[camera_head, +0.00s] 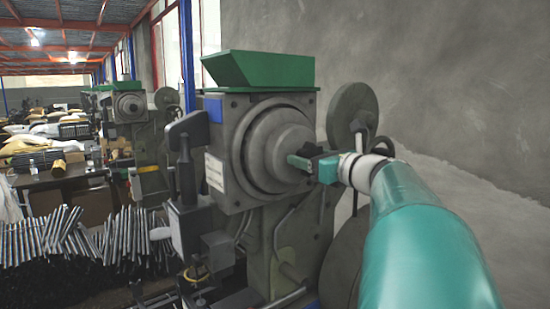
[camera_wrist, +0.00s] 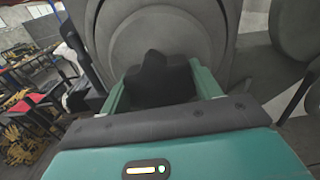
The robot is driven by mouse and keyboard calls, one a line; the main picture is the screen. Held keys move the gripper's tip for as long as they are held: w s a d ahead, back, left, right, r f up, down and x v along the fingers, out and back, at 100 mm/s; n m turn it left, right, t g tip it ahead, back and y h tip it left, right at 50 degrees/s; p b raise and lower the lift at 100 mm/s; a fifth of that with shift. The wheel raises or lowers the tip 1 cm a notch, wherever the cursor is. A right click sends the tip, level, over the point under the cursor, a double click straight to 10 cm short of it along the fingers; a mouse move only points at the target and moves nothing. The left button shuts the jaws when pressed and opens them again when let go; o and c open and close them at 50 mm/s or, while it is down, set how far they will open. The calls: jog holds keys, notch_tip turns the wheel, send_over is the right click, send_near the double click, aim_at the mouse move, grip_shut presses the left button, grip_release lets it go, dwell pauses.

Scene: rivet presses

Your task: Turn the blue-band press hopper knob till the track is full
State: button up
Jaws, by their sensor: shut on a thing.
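The grey-green press (camera_head: 225,170) stands at the centre of the head view, with a blue band (camera_head: 213,109) on its upper left face. A green hopper (camera_head: 260,69) sits on its top. A large round stepped disc (camera_head: 268,140) is on its front. My gripper (camera_head: 303,160) reaches in from the right at the disc's centre. In the wrist view my gripper (camera_wrist: 160,85) is shut on a dark lobed knob (camera_wrist: 158,80), one finger on each side. The knob is mostly hidden in the head view. I cannot make out the track or how full it is.
Many metal rods (camera_head: 60,240) stand bundled at the lower left. A second press (camera_head: 135,125) and a table with sacks (camera_head: 45,180) are farther back. A round wheel (camera_head: 352,110) is behind the press, and a bare grey wall (camera_head: 450,80) fills the right.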

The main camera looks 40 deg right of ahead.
jog(key=n, duration=0.7)
jog(key=shift+a+f, duration=0.1)
jog(key=shift+a, duration=0.05)
jog(key=n, duration=0.7)
jog(key=shift+f+n, duration=0.15)
jog(key=shift+n, duration=0.15)
jog(key=n, duration=0.5)
jog(key=shift+f, duration=0.15)
jog(key=n, duration=0.6)
jog(key=shift+f+n, duration=0.1)
jog(key=shift+n, duration=0.2)
jog(key=shift+s, duration=0.1)
